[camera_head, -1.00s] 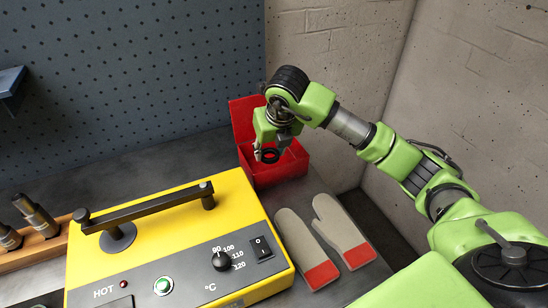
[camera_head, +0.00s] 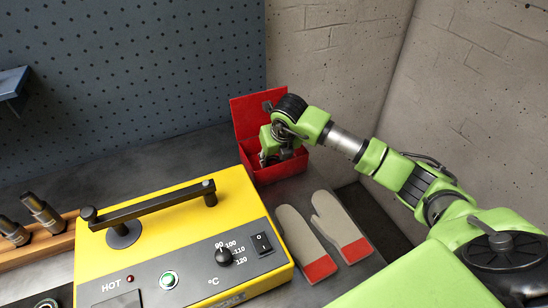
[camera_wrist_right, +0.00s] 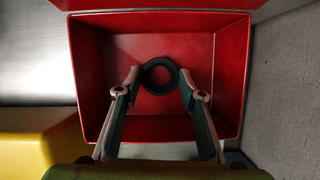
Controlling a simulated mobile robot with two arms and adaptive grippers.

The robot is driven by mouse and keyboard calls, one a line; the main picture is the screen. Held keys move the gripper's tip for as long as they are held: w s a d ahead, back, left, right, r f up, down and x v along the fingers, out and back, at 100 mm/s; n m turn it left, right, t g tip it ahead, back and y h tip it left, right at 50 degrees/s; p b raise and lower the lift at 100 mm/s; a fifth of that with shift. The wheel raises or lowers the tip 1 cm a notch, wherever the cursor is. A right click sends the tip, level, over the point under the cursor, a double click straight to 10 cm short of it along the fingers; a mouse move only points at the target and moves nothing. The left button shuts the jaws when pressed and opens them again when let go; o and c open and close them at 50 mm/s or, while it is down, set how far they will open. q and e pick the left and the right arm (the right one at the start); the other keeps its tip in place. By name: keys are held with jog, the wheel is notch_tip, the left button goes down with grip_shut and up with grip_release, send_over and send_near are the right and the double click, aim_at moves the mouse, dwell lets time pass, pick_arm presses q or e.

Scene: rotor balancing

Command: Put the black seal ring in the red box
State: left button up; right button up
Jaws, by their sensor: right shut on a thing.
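The red box (camera_head: 286,171) stands open at the back of the bench, its lid raised against the wall side. My right gripper (camera_head: 268,158) reaches down into the box opening. In the right wrist view the black seal ring (camera_wrist_right: 160,90) is between the two fingertips of my right gripper (camera_wrist_right: 160,80), which is shut on it. The ring is over the floor of the red box (camera_wrist_right: 88,75), inside its walls as seen from above. I cannot tell whether it touches the floor. In the head view the gripper and box largely hide the ring. My left gripper is not in view.
A yellow heater (camera_head: 180,245) with a black handle (camera_head: 155,207) stands to the left of the box. Two grey and red gloves (camera_head: 325,235) lie in front of the box. A wooden rack (camera_head: 40,245) with dark tools is at the far left. A concrete wall rises at right.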

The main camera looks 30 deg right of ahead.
jog(key=o, duration=0.9)
jog(key=shift+r, duration=0.2)
jog(key=b+v, duration=0.1)
jog(key=v, duration=1)
jog(key=shift+s+r+b, duration=0.15)
jog(key=shift+r+b, duration=0.15)
jog(key=shift+r, duration=0.1)
